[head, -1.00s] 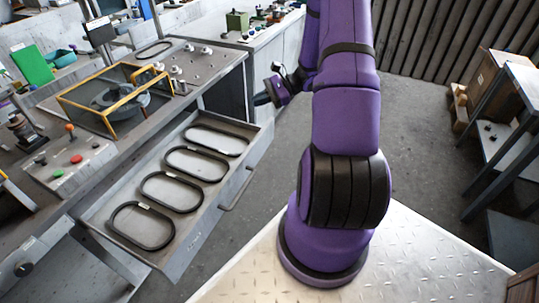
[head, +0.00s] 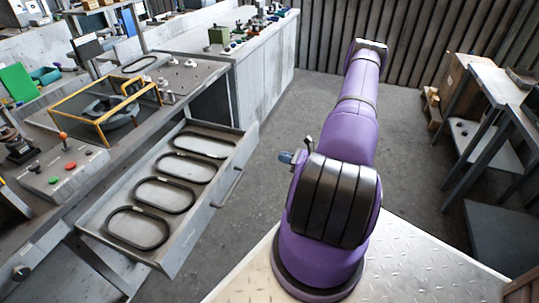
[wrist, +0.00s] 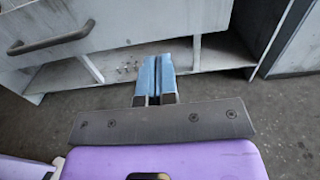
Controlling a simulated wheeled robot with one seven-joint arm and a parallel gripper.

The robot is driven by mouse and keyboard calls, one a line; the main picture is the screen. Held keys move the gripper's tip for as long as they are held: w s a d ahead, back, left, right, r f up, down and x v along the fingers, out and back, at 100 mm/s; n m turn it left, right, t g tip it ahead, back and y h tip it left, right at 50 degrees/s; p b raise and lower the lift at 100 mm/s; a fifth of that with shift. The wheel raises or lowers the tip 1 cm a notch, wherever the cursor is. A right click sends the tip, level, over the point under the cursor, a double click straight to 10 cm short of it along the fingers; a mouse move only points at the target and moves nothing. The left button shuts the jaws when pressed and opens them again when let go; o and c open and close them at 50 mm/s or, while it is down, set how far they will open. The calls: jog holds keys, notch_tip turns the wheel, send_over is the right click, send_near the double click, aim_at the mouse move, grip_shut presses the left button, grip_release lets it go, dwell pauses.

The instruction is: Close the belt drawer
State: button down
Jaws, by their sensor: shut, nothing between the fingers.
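The belt drawer (head: 180,250) stands pulled out from the bench in the head view. Several black oval belts (head: 137,228) lie in a row inside it. Its bar handle (head: 228,187) is on the front face. In the wrist view, a light front panel with the dark handle (wrist: 50,38) is at the upper left. My gripper (wrist: 156,62) is shut and empty, its blue fingers together, to the right of the handle and apart from it. In the head view my gripper (head: 287,157) shows only partly beside my purple arm, right of the drawer front.
A yellow-framed guard (head: 107,112) and a control box with buttons (head: 65,170) are on the bench behind the drawer. A white cabinet (head: 262,65) stands beyond. Metal shelving (head: 490,140) is at right. Grey floor lies open between drawer and arm.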

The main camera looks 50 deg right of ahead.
aim_at(248, 148)
jog(key=x, duration=1.3)
jog(key=shift+w, duration=0.1)
